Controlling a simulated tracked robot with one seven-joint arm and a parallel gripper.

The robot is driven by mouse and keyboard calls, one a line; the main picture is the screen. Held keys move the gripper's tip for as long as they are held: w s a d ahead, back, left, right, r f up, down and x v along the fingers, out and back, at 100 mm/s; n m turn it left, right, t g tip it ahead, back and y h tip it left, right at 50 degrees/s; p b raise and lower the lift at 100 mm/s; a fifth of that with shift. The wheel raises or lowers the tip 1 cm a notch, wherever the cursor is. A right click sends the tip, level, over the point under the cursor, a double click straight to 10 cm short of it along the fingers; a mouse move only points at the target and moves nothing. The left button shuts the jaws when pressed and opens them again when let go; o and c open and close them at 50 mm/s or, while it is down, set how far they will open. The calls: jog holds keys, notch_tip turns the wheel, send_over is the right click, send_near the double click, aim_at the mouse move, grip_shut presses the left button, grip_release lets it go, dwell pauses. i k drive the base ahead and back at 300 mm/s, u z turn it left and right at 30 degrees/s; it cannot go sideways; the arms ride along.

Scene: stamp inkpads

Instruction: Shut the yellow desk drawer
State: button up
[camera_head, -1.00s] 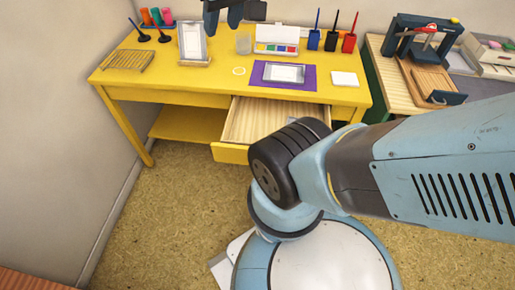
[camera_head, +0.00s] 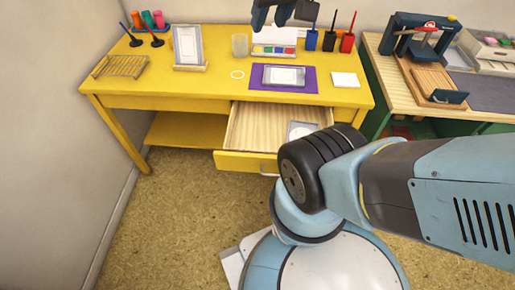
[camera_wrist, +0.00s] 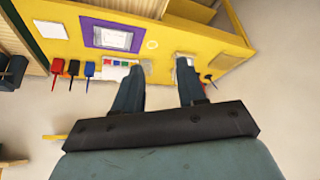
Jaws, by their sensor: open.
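The yellow desk (camera_head: 130,90) stands against the back wall. Its drawer (camera_head: 246,162) is pulled out at the front, with a pale wooden inside and a small grey-white item (camera_head: 300,130) lying in it. My arm hides the drawer's right part. My gripper (camera_head: 284,22) is at the top edge of the head view, above the back of the desk and apart from the drawer. In the wrist view my gripper (camera_wrist: 160,75) shows two separated fingers with nothing between them, and the yellow desktop (camera_wrist: 190,48) beyond.
A second bench (camera_head: 385,75) stands at the right. The floor (camera_head: 185,195) ahead is clear.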

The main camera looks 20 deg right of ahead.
aim_at(256, 130)
jog(key=u, duration=0.75)
jog(key=k, duration=1.4)
jog(key=z, duration=0.95)
jog(key=i, duration=1)
jog(key=z, duration=0.05)
